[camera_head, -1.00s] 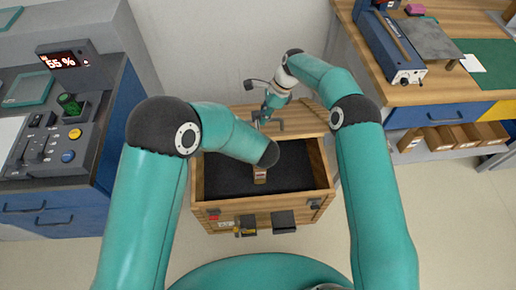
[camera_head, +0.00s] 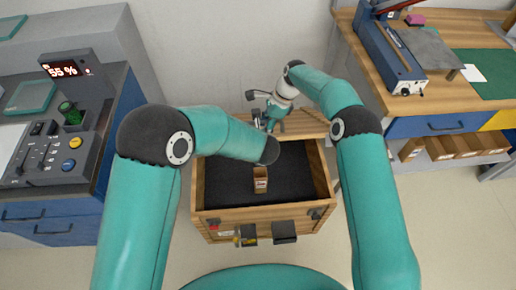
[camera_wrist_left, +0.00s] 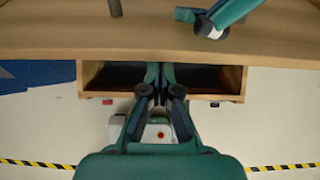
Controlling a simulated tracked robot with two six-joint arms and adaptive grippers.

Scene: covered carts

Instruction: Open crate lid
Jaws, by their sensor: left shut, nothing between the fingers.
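The wooden crate (camera_head: 325,180) stands in the middle of the head view with its top open and dark inside. Its lid (camera_head: 308,126) stands raised at the back edge; it spans the top of the left wrist view as a board (camera_wrist_left: 150,38). My right gripper (camera_head: 272,122) is at the lid, but its finger gap is too small to read. My left gripper (camera_wrist_left: 160,72) is shut and empty in the left wrist view, in front of the crate opening at the board's lower edge. My left forearm hides it in the head view.
A small box (camera_head: 260,183) is inside the crate. Latches (camera_head: 285,231) hang on the crate's front. A control console (camera_head: 50,150) stands at left and a workbench (camera_head: 370,60) at right. The floor in front of the crate is clear.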

